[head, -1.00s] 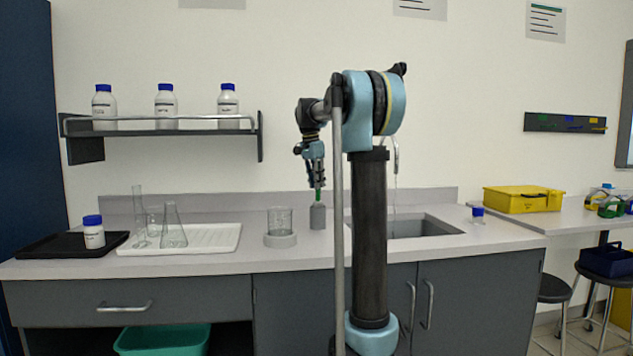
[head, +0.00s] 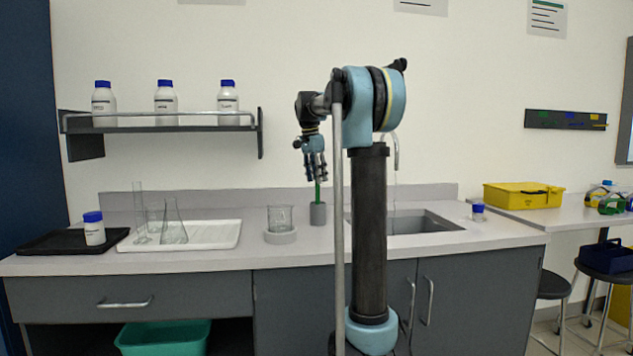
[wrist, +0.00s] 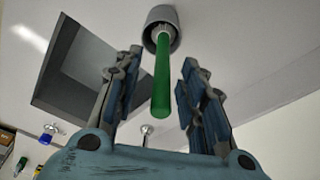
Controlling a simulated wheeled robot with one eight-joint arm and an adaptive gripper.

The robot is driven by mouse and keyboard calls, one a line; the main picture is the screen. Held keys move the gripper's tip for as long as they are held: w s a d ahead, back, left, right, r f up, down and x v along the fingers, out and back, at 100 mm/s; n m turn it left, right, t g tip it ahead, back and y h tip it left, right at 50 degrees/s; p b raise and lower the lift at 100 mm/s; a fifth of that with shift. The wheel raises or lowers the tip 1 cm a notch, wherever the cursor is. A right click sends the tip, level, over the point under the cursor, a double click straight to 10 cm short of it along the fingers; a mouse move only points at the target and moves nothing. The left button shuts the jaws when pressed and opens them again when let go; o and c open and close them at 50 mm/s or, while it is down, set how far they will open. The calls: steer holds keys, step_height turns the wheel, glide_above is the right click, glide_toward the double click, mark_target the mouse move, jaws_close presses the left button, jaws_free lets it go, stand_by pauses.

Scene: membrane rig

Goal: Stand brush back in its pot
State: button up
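The brush has a green handle (head: 317,192) that stands up out of a grey pot (head: 318,214) on the counter, left of the sink. In the wrist view the green brush (wrist: 162,80) reaches down from the pale bristles inside the round grey pot (wrist: 160,22). My gripper (head: 316,176) is above the pot, at the top of the handle. In the wrist view my gripper (wrist: 156,92) is open, with the handle end between its fingers and clear space on both sides.
A glass beaker on a round base (head: 281,237) stands left of the pot. The sink (head: 420,222) is to its right. A white tray (head: 215,238) with glassware is farther left. A shelf (head: 180,127) with bottles hangs on the wall.

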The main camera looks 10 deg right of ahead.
step_height(320, 180, up, 11)
steer(key=a, duration=0.1)
steer(key=shift+s+a+f, duration=0.2)
steer(key=shift+s+a, duration=0.15)
steer(key=shift+s, duration=0.1)
steer(key=shift+s, duration=0.1)
stand_by(0.4)
